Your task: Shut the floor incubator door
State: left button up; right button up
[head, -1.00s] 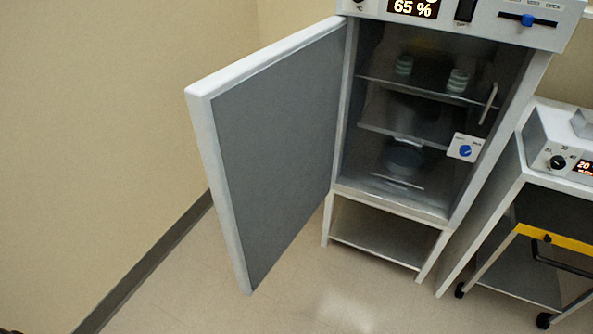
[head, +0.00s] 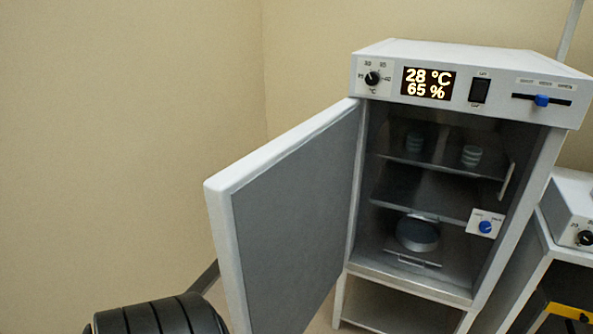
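The floor incubator (head: 470,62) stands against the back wall, its display reading 28 °C and 65 %. Its door (head: 285,215) is hinged on the left of the opening and stands wide open, swung out toward me and to the left. The door's grey inner face shows, with a pale edge around it. Its lower end is cut off by the frame. A dark ribbed part, probably of my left arm, shows at the bottom left, near the door's free edge; I cannot tell if it touches. Neither gripper shows.
Inside the incubator are shelves with small stacked dishes (head: 471,155) and a round grey item (head: 417,233) lower down. A pale upright handle (head: 507,180) and a small box with a blue knob (head: 486,223) show at the opening's right. Another unit (head: 572,215) stands close at right.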

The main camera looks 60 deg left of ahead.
aim_at(279, 214)
jog(key=j, duration=2.9)
jog(key=k+l+z, duration=0.2)
jog(key=k, duration=0.7)
